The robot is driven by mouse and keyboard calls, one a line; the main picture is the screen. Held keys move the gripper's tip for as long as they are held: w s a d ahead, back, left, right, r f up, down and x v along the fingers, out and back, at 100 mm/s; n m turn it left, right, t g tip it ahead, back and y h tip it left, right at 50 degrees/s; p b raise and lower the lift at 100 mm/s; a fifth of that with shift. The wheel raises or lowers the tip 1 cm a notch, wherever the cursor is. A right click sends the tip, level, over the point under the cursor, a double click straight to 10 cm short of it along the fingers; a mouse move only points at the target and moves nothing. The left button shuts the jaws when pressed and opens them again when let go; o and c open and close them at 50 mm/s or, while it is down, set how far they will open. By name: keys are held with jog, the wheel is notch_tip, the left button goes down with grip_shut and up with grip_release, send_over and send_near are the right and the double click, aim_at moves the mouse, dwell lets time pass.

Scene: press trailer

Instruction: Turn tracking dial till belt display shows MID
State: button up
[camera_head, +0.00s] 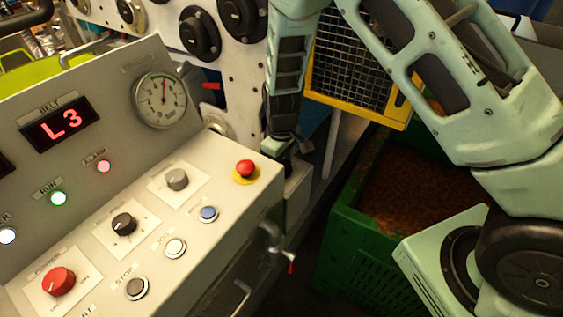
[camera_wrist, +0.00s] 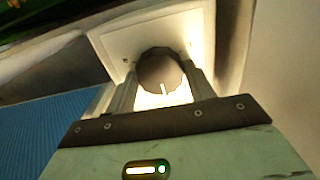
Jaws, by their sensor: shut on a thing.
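The belt display (camera_head: 60,125), labelled BELY or similar, shows L3 in red on the sloped panel. In the wrist view a dark round dial (camera_wrist: 160,72) with a white pointer mark sits on a pale plate (camera_wrist: 122,42). My gripper (camera_wrist: 160,88) is shut on this dial, one finger on each side. The pointer mark points toward the gripper's palm. In the head view my gripper (camera_head: 287,153) reaches down beyond the console's right end, above a pale box (camera_head: 297,190). The dial itself is hidden there.
The console holds a red knob (camera_head: 58,281), a black knob (camera_head: 124,223), a grey knob (camera_head: 177,180), several buttons and a red emergency stop (camera_head: 246,169). A gauge (camera_head: 160,100) stands behind. A green crate (camera_head: 345,240) and yellow-framed mesh guard (camera_head: 358,105) are to the right.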

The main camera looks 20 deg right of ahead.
jog(key=shift+m, duration=0.3)
jog(key=m, duration=0.3)
jog(key=shift+m, duration=0.3)
jog(key=shift+m+p, duration=0.35)
jog(key=shift+m, duration=1.45)
jog(key=o, duration=1)
jog(key=shift+c, duration=0.2)
jog(key=shift+r, duration=0.1)
notch_tip(320, 180, up, 17)
jog(key=b, duration=0.2)
jog(key=shift+r+b, duration=0.15)
jog(key=shift+b, duration=0.2)
